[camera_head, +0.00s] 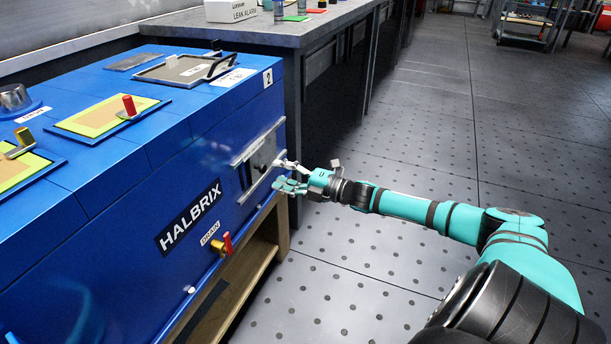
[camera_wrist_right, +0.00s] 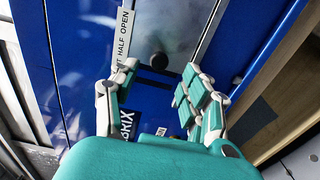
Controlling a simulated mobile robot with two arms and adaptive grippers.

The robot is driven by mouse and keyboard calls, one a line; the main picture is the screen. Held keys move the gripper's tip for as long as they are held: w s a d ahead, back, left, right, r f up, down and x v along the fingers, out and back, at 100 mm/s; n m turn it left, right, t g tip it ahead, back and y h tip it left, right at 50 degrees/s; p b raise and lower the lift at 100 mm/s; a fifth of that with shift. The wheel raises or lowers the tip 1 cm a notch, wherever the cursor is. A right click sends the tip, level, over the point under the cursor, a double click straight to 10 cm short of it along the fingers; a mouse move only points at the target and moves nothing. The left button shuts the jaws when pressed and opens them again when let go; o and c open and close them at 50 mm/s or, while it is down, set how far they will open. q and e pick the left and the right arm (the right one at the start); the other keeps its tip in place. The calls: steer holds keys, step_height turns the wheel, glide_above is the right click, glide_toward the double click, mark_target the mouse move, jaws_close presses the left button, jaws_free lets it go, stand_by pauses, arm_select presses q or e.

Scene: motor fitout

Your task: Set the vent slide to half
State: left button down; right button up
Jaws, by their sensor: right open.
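The vent slide is a grey metal plate (camera_head: 264,153) in rails on the front of the blue HALBRIX housing. A dark gap shows to its left in the head view. In the right wrist view the plate (camera_wrist_right: 176,22) carries a dark round knob (camera_wrist_right: 158,61), beside a strip (camera_wrist_right: 124,40) reading HALF and OPEN; its lower word is partly hidden by a finger. I cannot tell exactly which mark the slide lines up with. My right gripper (camera_head: 282,175) is open in front of the slide. In the wrist view its fingers (camera_wrist_right: 158,74) are spread either side of the knob, apparently not gripping it.
A red drain handle (camera_head: 223,243) sits below on the same front. A grey bench (camera_head: 270,32) is behind. The floor at right is clear around my arm.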

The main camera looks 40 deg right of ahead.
steer(key=v, duration=0.7)
steer(key=shift+s, duration=0.1)
stand_by(0.5)
